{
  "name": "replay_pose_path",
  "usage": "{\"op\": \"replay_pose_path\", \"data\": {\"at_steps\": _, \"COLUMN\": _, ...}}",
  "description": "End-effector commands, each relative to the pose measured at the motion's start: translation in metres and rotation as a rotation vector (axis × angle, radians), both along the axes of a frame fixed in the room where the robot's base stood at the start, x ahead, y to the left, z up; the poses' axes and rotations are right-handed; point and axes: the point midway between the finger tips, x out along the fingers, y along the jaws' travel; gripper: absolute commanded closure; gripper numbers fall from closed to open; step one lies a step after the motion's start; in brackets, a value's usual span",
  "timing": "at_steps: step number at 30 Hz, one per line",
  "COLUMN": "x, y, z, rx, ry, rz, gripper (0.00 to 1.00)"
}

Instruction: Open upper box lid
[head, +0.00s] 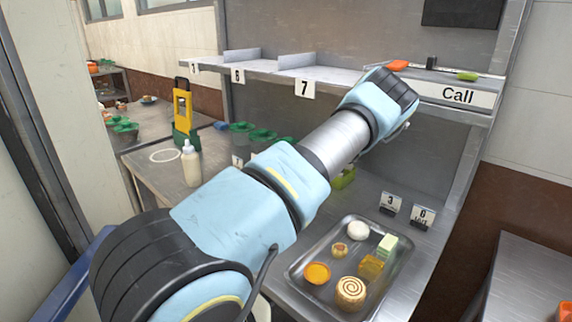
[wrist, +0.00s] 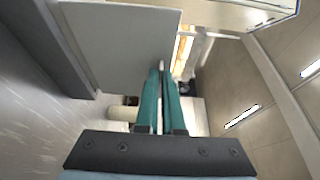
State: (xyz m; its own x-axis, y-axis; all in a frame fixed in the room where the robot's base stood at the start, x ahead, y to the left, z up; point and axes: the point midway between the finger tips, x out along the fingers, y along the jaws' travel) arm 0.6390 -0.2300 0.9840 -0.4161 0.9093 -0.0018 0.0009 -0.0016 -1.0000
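In the wrist view, a flat pale grey panel (wrist: 118,45) fills the upper left; it may be the box lid, but I cannot tell for sure. My gripper (wrist: 161,72) has two teal fingers close together, pointing at the panel's right edge. A small light piece shows at the fingertips. I cannot tell whether the fingers grip it or the panel edge. In the head view my arm reaches up right to the shelf, and its wrist hides the gripper. No box lid can be made out there.
Below are a food tray (head: 296,272), a sauce bottle (head: 191,165) and a yellow-green stand (head: 183,112). A dark panel (head: 462,12) hangs above.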

Motion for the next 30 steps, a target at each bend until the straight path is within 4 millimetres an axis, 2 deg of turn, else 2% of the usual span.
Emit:
{"op": "replay_pose_path", "data": {"at_steps": 14, "x": -0.0009, "y": 0.0, "z": -0.0012, "rx": 0.008, "ry": 0.01, "rz": 0.0, "gripper": 1.0}}
{"op": "replay_pose_path", "data": {"at_steps": 15, "x": -0.0009, "y": 0.0, "z": -0.0012, "rx": 0.008, "ry": 0.01, "rz": 0.0, "gripper": 0.93}}
{"op": "replay_pose_path", "data": {"at_steps": 23, "x": -0.0008, "y": 0.0001, "z": -0.0007, "rx": 0.009, "ry": 0.01, "rz": 0.0, "gripper": 0.64}}
{"op": "replay_pose_path", "data": {"at_steps": 30, "x": -0.0007, "y": 0.0001, "z": -0.0004, "rx": 0.01, "ry": 0.01, "rz": 0.0, "gripper": 0.64}}
